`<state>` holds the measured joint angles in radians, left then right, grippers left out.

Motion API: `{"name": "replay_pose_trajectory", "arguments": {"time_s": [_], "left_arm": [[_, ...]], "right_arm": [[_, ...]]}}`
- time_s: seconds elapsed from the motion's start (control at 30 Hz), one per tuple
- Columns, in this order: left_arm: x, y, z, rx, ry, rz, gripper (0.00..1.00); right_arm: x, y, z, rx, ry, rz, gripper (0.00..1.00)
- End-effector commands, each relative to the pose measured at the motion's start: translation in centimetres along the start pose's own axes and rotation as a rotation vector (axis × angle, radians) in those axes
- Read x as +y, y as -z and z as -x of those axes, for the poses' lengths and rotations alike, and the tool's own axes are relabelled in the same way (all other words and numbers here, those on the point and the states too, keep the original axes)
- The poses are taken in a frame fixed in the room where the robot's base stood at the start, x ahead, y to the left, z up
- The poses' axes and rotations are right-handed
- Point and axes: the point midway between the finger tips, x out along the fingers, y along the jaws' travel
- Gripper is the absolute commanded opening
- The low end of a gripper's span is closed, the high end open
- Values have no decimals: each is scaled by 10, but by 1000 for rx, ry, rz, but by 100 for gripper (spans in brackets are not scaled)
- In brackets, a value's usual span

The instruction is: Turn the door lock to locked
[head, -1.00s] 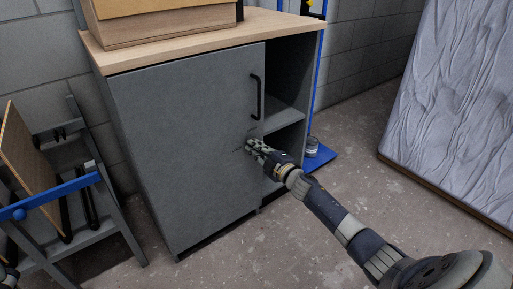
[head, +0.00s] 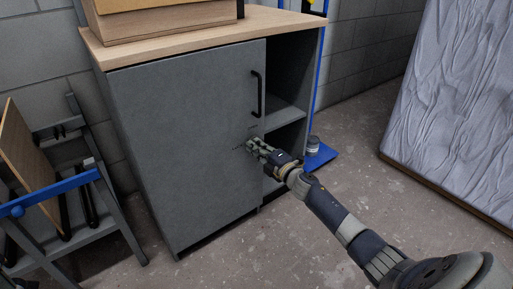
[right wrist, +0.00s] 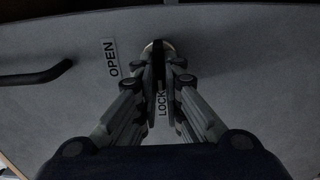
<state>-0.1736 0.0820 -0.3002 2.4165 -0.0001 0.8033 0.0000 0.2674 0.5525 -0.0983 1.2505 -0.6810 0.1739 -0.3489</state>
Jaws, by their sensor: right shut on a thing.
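The grey cabinet door (head: 185,150) is closed, with a black bar handle (head: 257,94) near its right edge. My right gripper (head: 250,146) is at the door below the handle. In the right wrist view my right gripper (right wrist: 159,68) is shut on the door lock (right wrist: 148,50), a small round light-rimmed piece mostly hidden by the fingers. The lettering LOCK (right wrist: 162,100) shows partly between the fingers. The lock's exact angle is hard to see. My left gripper is not in view.
A wooden top (head: 205,34) with a box (head: 165,17) covers the cabinet. A grey stand with a blue bar (head: 60,190) is at left. A wrapped panel (head: 455,100) leans at right.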

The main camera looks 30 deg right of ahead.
Motion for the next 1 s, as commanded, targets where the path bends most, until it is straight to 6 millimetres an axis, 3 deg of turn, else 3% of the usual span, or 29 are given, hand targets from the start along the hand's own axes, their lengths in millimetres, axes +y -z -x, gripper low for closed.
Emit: {"name": "replay_pose_trajectory", "arguments": {"time_s": [0.2, 0.3, 0.33, 0.73, 1.0], "left_arm": [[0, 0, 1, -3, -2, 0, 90], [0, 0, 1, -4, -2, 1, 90], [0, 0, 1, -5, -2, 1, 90], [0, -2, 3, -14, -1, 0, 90], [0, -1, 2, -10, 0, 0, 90]], "right_arm": [[-1, 1, 0, 1, 2, 6, 0], [-1, 1, 0, 1, 2, 6, 26], [-1, 1, 0, 1, 2, 5, 28], [-1, 0, 3, 0, 2, 2, 28], [-3, 1, 38, 2, 5, 3, 28]]}}
